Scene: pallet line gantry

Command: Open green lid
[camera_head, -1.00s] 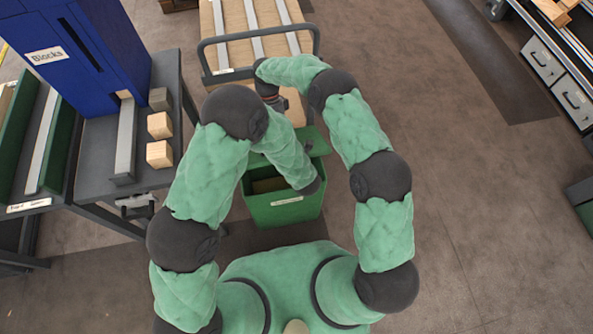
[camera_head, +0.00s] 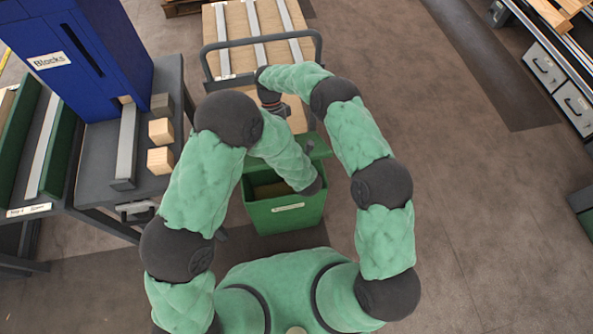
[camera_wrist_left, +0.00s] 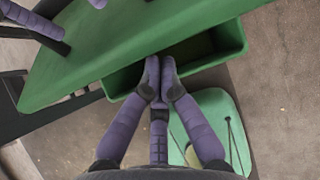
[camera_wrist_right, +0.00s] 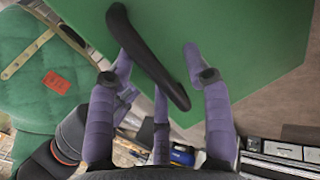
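The green bin (camera_head: 285,217) stands in front of me, with its opening and inside partly showing. Its green lid (camera_head: 318,147) is raised and tilted on the far side, partly hidden by my left forearm. The lid (camera_wrist_right: 240,30) fills the right wrist view, with its black handle (camera_wrist_right: 148,58) crossing it. My right gripper (camera_wrist_right: 160,60) has its fingers spread around the handle; contact is unclear. My left gripper (camera_wrist_left: 160,75) has its fingertips together at the bin's opening, near the lid's edge (camera_wrist_left: 130,45); it seems empty. The head view hides its fingers.
A cart (camera_head: 222,80) with a dark rail stands just behind the bin. At left are a grey table (camera_head: 95,180), a blue "Blocks" cabinet (camera_head: 100,70) and wooden blocks (camera_head: 160,160). Open floor lies to the right, with grey drawers (camera_head: 545,72) at the far right.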

